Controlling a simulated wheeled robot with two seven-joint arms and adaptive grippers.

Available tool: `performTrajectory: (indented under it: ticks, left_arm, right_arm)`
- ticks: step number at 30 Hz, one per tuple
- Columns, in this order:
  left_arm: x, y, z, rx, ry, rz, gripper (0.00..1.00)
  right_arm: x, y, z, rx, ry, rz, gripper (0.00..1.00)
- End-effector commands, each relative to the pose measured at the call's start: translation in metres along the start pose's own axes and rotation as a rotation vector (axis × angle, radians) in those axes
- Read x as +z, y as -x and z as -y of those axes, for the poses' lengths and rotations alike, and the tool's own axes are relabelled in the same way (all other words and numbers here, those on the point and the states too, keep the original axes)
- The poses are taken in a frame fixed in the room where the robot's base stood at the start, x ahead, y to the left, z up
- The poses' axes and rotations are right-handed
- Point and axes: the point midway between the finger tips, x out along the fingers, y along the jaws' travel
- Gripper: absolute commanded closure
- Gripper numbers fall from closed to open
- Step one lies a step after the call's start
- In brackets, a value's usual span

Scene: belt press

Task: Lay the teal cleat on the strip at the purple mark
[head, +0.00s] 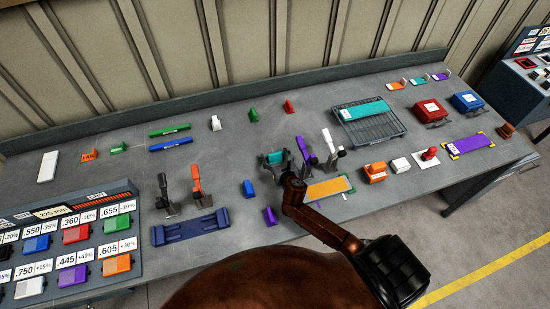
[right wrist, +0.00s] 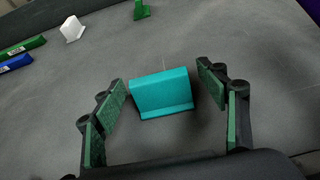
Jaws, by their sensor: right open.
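The teal cleat (head: 273,159) is on the grey bench, just left of the purple- and white-handled clamps. In the right wrist view the cleat (right wrist: 162,92) is a small block with a raised back and a wider foot. My right gripper (head: 281,163) is at the cleat. In the right wrist view its open green-padded fingers (right wrist: 162,83) stand either side of the cleat, with a visible gap on both sides. An orange strip (head: 328,187) lies right of the gripper, partly hidden by my arm. My left gripper is out of view.
A purple-handled clamp (head: 304,152) and a white-handled clamp (head: 328,147) stand close right of the gripper. A purple cleat (head: 270,216) and a blue cleat (head: 248,188) stand nearby. A rack (head: 378,128) holds a teal strip behind. Open bench lies left of the gripper.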

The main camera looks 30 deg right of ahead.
Motion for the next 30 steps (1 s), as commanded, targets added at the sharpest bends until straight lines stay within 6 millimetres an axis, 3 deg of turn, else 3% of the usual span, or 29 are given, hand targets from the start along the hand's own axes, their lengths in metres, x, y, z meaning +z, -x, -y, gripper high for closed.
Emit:
performTrajectory:
  ticks: [4, 24, 30]
  left_arm:
    - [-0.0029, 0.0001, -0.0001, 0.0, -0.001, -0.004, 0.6]
    - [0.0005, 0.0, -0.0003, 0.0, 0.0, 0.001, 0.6]
    - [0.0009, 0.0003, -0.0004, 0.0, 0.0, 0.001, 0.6]
  right_arm:
    - [0.0002, 0.0004, 0.0001, 0.0, 0.0, 0.0, 0.37]
    - [0.0005, 0.0006, 0.0, 0.0, 0.0, 0.001, 0.83]
    - [0.0015, 0.0009, 0.0, 0.0, 0.0, 0.001, 0.83]
